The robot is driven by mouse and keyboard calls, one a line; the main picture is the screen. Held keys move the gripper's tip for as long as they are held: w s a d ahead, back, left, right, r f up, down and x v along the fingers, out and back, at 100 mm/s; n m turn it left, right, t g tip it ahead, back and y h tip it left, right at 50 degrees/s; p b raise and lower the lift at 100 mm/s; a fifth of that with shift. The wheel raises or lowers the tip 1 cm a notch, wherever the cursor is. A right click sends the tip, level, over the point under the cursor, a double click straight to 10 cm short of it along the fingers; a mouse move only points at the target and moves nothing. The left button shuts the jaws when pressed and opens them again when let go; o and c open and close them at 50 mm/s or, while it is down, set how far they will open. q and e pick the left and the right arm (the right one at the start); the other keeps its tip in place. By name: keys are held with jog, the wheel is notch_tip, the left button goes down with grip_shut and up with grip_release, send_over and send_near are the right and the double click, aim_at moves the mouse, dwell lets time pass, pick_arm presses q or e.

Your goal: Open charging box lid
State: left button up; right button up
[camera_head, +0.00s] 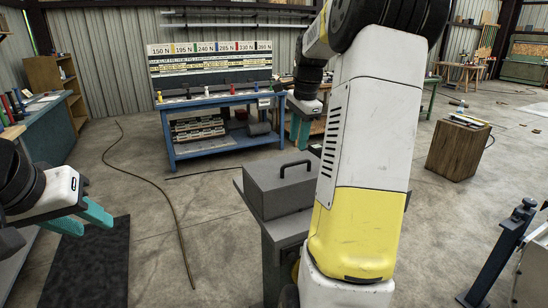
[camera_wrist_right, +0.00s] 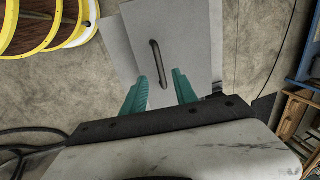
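The grey charging box (camera_head: 272,193) stands on a dark grey pedestal, left of my right arm in the head view. Its lid (camera_head: 270,177) looks shut and carries a black bar handle (camera_head: 297,167). In the right wrist view the lid (camera_wrist_right: 188,30) shows from above, with the handle (camera_wrist_right: 159,65) upright in the picture. My right gripper (camera_head: 300,138) is open and empty, above and apart from the box; its teal fingers (camera_wrist_right: 160,76) appear on either side of the handle's lower end. My left gripper (camera_head: 92,224) is open and empty at the far left, well away from the box.
A blue workbench (camera_head: 225,150) with small items stands behind the box. A wooden block stand (camera_head: 458,150) is on the right, and a dark post (camera_head: 498,255) stands at lower right. A black mat (camera_head: 90,265) lies at lower left. A cable (camera_head: 165,195) runs across open floor.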

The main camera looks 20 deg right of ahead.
aim_at(295, 163)
jog(key=f, duration=0.3)
jog(key=w+f, duration=0.1)
jog(key=f, duration=0.3)
jog(key=shift+w+f, duration=0.2)
jog(key=shift+f, duration=0.05)
grip_shut()
dwell(1.1)
